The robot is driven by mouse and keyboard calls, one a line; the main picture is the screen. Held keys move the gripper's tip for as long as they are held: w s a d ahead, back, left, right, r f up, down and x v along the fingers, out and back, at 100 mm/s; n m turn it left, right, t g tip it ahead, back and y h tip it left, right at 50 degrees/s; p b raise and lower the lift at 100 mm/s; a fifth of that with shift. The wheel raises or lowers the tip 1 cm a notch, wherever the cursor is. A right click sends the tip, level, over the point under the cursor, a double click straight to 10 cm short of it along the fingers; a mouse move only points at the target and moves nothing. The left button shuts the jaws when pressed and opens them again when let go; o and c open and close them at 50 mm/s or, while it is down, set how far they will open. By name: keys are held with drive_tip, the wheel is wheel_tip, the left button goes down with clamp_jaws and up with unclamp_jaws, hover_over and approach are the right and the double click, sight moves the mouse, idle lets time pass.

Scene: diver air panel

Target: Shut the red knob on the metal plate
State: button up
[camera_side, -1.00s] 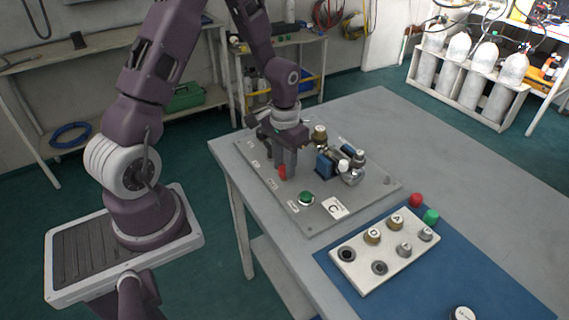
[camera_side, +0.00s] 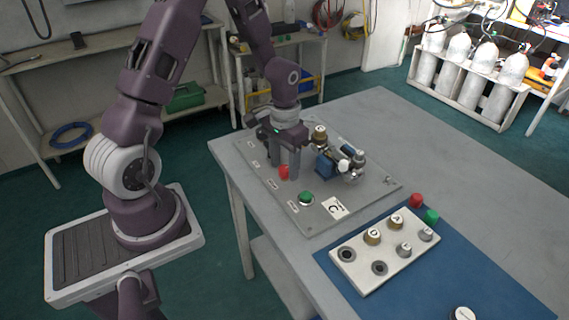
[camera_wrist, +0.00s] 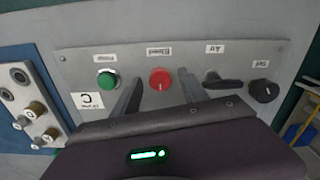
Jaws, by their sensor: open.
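The red knob (camera_side: 284,172) stands on the grey metal plate (camera_side: 352,188), close to the fingers of my gripper (camera_side: 283,165). In the wrist view the red knob (camera_wrist: 160,79) is round with a bar across its top, under the label "Bleed". It lies between and slightly beyond my two fingers (camera_wrist: 158,92), which are spread apart. My gripper points down and is open and empty. I cannot tell from these views whether a finger touches the knob.
A green knob (camera_wrist: 107,80) sits left of the red one, and a black lever (camera_wrist: 222,83) and black knob (camera_wrist: 264,90) sit right. Valves and a blue block (camera_side: 326,163) stand behind on the plate. A white block with knobs (camera_side: 384,251) lies on the blue mat (camera_side: 470,272).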

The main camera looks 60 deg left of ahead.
wheel_tip(320, 180, up, 6)
drive_tip(key=shift+r, duration=0.55)
drive_tip(key=shift+d+r, duration=0.1)
drive_tip(key=shift+r, duration=0.2)
wheel_tip(320, 180, up, 7)
drive_tip(key=t, duration=0.1)
hover_over(284, 168)
drive_tip(key=s+d, duration=0.2)
drive_tip(key=d, duration=0.2)
drive_tip(key=s+d+r+m+t+y, duration=0.1)
drive_tip(key=s+d+r+t, duration=0.15)
drive_tip(key=s+r, duration=0.2)
drive_tip(key=s+d+r+t, duration=0.1)
drive_tip(key=s+d+r, duration=0.1)
drive_tip(key=s, duration=0.3)
drive_tip(key=s+d+r+m+t+h, duration=0.1)
drive_tip(key=s+d+r, duration=0.2)
drive_tip(key=s, duration=0.3)
drive_tip(key=shift+s+d+r, duration=0.15)
drive_tip(key=shift+d, duration=0.25)
drive_tip(key=shift+c, duration=0.4)
